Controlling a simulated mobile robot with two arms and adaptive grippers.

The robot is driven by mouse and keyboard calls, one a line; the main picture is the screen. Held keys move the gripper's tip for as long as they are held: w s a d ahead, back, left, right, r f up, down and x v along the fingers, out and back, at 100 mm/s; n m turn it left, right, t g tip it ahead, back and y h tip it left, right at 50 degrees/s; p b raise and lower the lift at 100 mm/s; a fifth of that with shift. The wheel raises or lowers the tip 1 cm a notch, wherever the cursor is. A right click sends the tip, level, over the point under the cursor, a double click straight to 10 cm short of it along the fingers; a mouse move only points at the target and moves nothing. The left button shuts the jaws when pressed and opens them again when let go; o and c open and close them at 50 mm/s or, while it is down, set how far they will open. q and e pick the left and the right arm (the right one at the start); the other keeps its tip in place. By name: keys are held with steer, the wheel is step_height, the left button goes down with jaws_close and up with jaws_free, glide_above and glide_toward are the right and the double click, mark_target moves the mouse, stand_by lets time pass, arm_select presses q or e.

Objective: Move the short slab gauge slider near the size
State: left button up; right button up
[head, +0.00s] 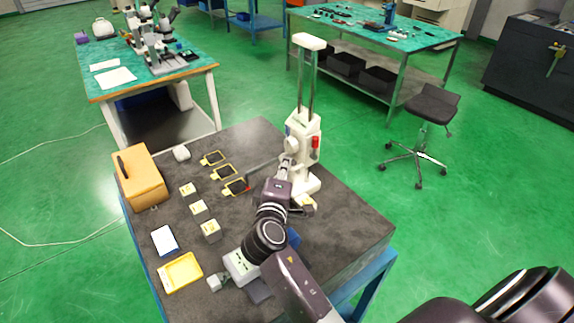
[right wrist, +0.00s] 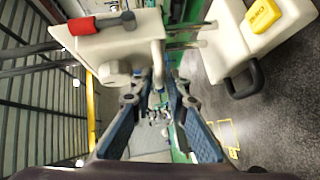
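The gauge (head: 307,80) stands at the right back of the dark bench, with a white cap on two upright columns. Its white slider (head: 303,130), with a red handle, sits low on the columns above the white base (head: 308,186). In the right wrist view the slider (right wrist: 118,42) fills the upper left, and the base with a yellow label (right wrist: 265,15) is upper right. My right gripper (head: 288,160) is at the front of the slider; its blue-padded fingers (right wrist: 160,95) stand apart close to it. Contact cannot be told. My left gripper is not in view.
On the bench (head: 255,142) are several small blocks (head: 198,208), yellow-outlined pads (head: 223,172), an orange case (head: 140,175), a yellow tray (head: 180,272) and a white device (head: 240,266). A stool (head: 432,104) stands to the right. The bench's right front corner is clear.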

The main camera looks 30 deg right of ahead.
steer(key=shift+x, duration=0.95)
steer(key=shift+s, duration=0.1)
jaws_close()
steer(key=shift+r, duration=0.15)
jaws_free()
